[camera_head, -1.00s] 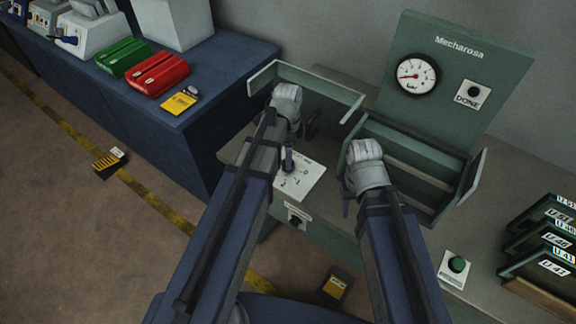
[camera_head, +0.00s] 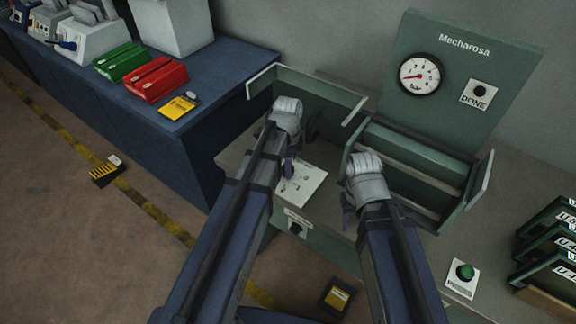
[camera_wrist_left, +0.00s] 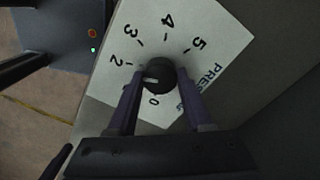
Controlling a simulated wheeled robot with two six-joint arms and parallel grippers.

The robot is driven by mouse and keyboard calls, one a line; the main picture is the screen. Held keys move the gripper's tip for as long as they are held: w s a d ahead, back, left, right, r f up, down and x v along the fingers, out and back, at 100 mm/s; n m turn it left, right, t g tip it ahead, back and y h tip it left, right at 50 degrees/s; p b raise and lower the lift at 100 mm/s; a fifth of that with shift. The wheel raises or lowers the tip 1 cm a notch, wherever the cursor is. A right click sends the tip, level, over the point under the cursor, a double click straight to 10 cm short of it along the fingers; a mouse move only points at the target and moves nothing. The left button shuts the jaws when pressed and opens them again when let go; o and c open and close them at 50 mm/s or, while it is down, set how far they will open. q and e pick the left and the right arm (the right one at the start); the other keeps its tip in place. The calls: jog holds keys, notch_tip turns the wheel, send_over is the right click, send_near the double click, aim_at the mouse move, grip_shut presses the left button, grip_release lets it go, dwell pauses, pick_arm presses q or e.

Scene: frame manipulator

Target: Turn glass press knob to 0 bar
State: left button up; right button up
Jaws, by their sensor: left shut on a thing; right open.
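The black press knob (camera_wrist_left: 160,74) sits on a white dial plate (camera_wrist_left: 218,30) in the left wrist view. Its white pointer mark faces left, below the 2 and left of the 0, where a finger hides part of the scale. My left gripper (camera_wrist_left: 160,88) is shut on the knob, one finger on each side. In the head view, my left gripper (camera_head: 288,168) is over the dial plate (camera_head: 306,184) and hides the knob. The round pressure gauge (camera_head: 420,76) has a red needle pointing left. My right gripper (camera_head: 347,208) is open beside the press, apart from the knob.
The green press frame (camera_head: 400,160) with raised flaps stands close beyond both grippers. A blue bench (camera_head: 225,75) with red and green boxes is at the left.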

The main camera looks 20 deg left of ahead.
pick_arm(q)
grip_shut()
jog(key=n, duration=1.4)
jog(key=shift+n, duration=2)
